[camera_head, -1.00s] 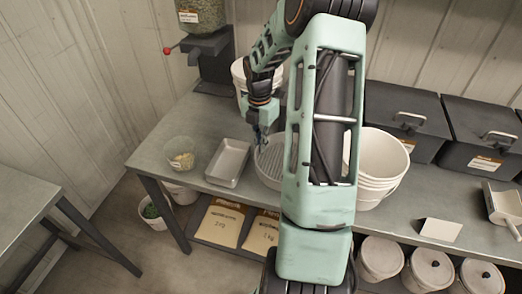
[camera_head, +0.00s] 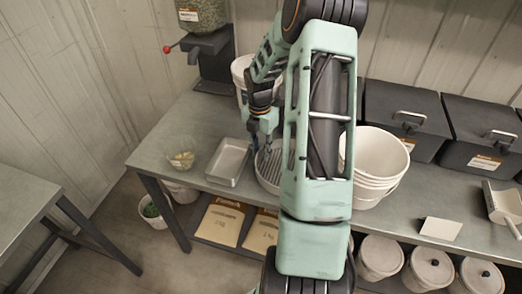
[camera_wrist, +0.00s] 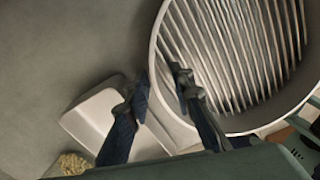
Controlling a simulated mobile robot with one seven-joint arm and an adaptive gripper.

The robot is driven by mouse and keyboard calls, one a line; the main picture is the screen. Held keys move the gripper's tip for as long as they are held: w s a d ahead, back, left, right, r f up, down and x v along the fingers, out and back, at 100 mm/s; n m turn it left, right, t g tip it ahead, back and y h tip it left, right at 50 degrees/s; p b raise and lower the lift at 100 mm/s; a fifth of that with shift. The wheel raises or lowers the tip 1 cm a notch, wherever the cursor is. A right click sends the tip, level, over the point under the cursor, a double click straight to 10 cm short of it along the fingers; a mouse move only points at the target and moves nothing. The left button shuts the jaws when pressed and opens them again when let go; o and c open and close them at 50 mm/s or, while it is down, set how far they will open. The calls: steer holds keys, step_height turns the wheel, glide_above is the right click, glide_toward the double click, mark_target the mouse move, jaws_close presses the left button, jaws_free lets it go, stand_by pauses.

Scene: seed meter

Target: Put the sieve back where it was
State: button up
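The sieve (camera_head: 268,172) is a round, pale pan with parallel bars across its bottom. It sits on the bench, partly hidden behind my arm in the head view. In the wrist view the sieve (camera_wrist: 228,55) fills the upper right. My gripper (camera_head: 262,150) is at its left rim. In the wrist view my gripper (camera_wrist: 160,88) is open, with one finger outside the rim and the other over the inside. The rim lies between the fingers; I cannot tell whether they touch it.
A metal tray (camera_head: 229,161) stands just left of the sieve, and a clear cup (camera_head: 181,153) with yellowish contents is farther left. Nested white buckets (camera_head: 380,160) stand to the right. A seed dispenser (camera_head: 207,45) and a white bucket (camera_head: 240,68) are behind. A blank card (camera_head: 440,229) lies at front right.

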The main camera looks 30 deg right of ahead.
step_height(320, 180, up, 12)
steer(key=shift+r, duration=0.2)
stand_by(0.4)
steer(key=shift+w, duration=0.15)
